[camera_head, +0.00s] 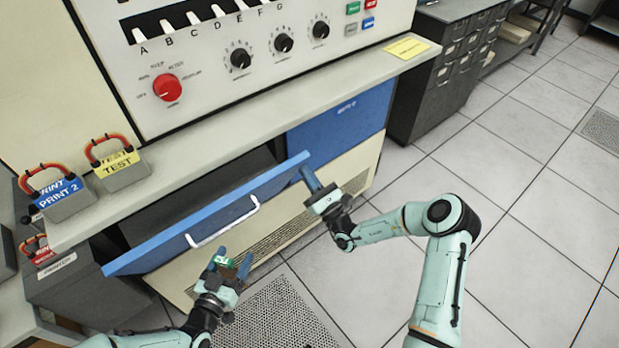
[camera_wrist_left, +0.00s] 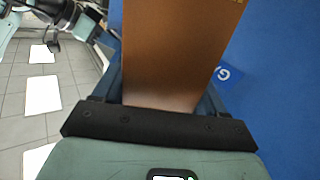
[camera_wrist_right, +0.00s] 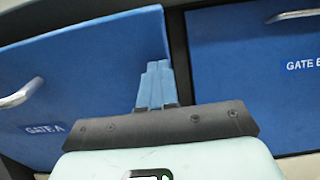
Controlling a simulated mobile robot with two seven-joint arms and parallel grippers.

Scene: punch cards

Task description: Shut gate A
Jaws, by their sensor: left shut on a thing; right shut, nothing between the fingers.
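Gate A (camera_head: 165,248) is the blue panel with a white handle (camera_head: 225,225). It stands open, its top edge out from the cabinet, with a dark opening (camera_head: 190,198) behind it. Its label shows in the right wrist view (camera_wrist_right: 45,129). My right gripper (camera_head: 309,178) is shut and empty, its fingertips at the gate's right edge; I cannot tell whether they touch. Its fingers also show in the right wrist view (camera_wrist_right: 156,85). My left gripper (camera_head: 232,263) is in front of the gate, below the handle, shut on a brown block (camera_wrist_left: 175,50).
Gate B (camera_head: 340,120), also blue, is closed on the right. A grey ledge (camera_head: 230,140) runs above the gates, with a TEST block (camera_head: 122,174) and a PRINT 2 block (camera_head: 66,204) at its left. A floor grille (camera_head: 280,315) lies below.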

